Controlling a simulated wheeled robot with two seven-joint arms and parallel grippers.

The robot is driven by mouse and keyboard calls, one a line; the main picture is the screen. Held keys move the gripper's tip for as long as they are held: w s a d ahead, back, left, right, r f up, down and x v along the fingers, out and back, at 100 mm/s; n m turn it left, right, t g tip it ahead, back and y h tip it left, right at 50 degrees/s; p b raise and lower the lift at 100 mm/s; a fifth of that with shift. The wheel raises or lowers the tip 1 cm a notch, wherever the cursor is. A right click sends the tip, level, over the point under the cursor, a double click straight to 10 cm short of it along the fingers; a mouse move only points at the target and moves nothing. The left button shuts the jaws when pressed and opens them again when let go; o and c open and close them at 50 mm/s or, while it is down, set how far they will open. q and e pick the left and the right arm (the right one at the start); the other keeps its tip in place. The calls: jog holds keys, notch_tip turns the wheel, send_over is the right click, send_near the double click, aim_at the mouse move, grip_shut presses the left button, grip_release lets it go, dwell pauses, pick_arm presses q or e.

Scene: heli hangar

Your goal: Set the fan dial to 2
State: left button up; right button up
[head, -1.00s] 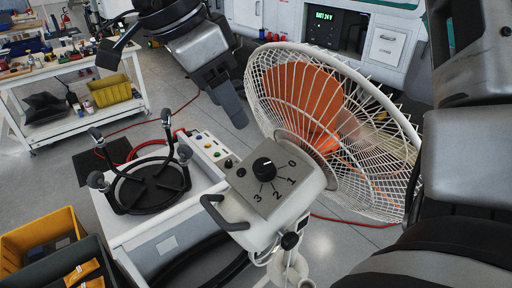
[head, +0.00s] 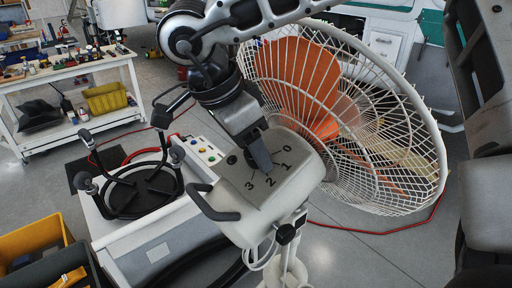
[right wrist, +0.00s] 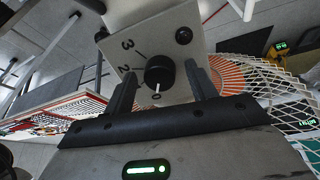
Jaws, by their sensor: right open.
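The fan control box (head: 225,205) is a pale box below the caged fan (head: 300,75), with 0, 1, 2 and 3 printed on its top. My right gripper (head: 262,162) is over the dial and hides it in the head view. In the right wrist view the black round dial (right wrist: 160,72) sits between the two open fingers of my right gripper (right wrist: 158,78), with gaps on both sides. Its white pointer line points at the 0 mark. The 1 is hidden there. My left gripper is not in view.
A black handle (head: 215,205) sticks out from the box's front left. A white cart with a black ring-shaped frame (head: 145,185) stands close on the left. The fan cage is close on the right. A yellow bin (head: 30,235) is at lower left.

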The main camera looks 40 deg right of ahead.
jog(key=c, duration=1)
